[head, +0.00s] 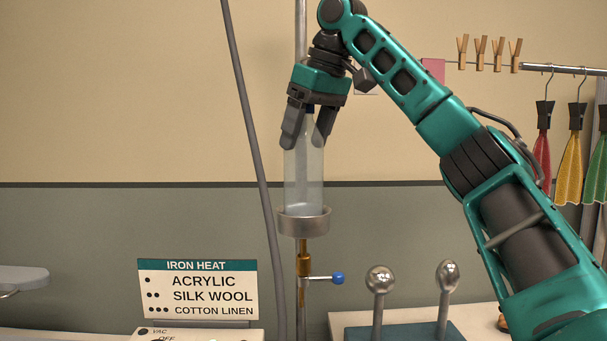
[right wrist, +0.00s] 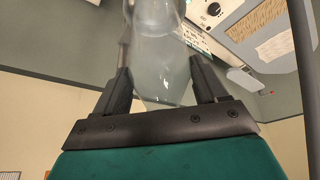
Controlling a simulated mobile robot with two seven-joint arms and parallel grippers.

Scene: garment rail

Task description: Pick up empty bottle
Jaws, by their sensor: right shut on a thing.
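The empty bottle (head: 304,178) is clear and upright in the head view. Its lower end is at the grey ring-shaped holder (head: 304,222) on the metal pole; I cannot tell whether it rests in it or just above it. My right gripper (head: 308,138) comes from above and is shut on the upper part of the bottle, one finger on each side. In the right wrist view the bottle (right wrist: 158,60) runs away from between the fingers (right wrist: 163,88). My left gripper is not in view.
A brass valve with a blue knob (head: 337,278) sits below the holder. A grey hose (head: 250,120) hangs just left of the bottle. An iron heat sign (head: 198,290) stands at lower left, two metal-topped posts (head: 380,280) at lower right. Garments (head: 570,165) hang far right.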

